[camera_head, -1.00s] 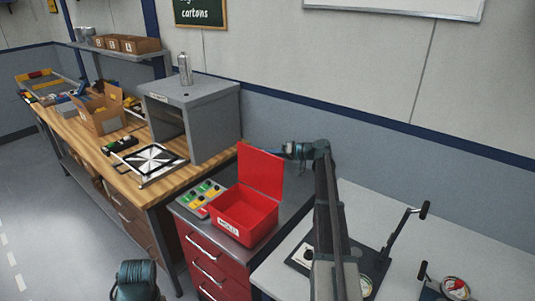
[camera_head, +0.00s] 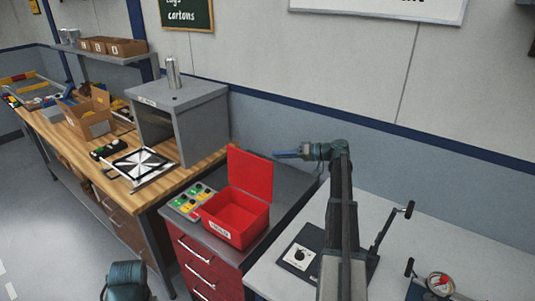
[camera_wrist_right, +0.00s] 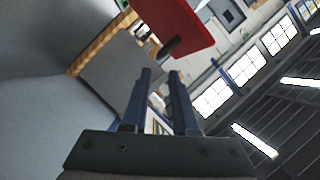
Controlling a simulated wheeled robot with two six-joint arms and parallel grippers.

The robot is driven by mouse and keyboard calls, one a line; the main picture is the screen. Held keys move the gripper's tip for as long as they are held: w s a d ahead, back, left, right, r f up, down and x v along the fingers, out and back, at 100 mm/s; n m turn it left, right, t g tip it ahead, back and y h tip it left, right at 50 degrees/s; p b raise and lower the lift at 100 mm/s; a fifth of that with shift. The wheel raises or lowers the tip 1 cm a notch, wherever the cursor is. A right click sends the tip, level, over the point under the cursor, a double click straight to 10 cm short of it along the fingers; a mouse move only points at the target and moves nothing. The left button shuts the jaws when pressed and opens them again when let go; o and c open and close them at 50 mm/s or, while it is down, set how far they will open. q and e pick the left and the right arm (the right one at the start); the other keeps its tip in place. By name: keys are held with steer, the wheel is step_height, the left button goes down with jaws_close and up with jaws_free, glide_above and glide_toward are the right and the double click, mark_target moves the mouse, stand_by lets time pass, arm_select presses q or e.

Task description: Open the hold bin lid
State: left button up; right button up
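The red hold bin (camera_head: 235,218) stands on the grey top of a red drawer cabinet, with a white label on its front. Its red lid (camera_head: 251,174) stands raised, roughly upright, at the back edge, and the bin's inside shows. My right gripper (camera_head: 277,155) is just right of the lid's upper corner, behind it, fingers pointing left. In the right wrist view the gripper (camera_wrist_right: 160,73) has its two fingers apart with nothing between them; the red lid (camera_wrist_right: 180,22) is beyond the fingertips, with a dark rounded piece at its edge. My left gripper is out of view.
A panel of coloured buttons (camera_head: 191,202) sits left of the bin. A grey open-fronted cabinet (camera_head: 196,125) stands on the wooden bench behind. A white table (camera_head: 440,245) to the right holds a dark fixture with a lever (camera_head: 393,228) and a gauge (camera_head: 440,284).

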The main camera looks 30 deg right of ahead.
steer(key=shift+v, duration=1.6)
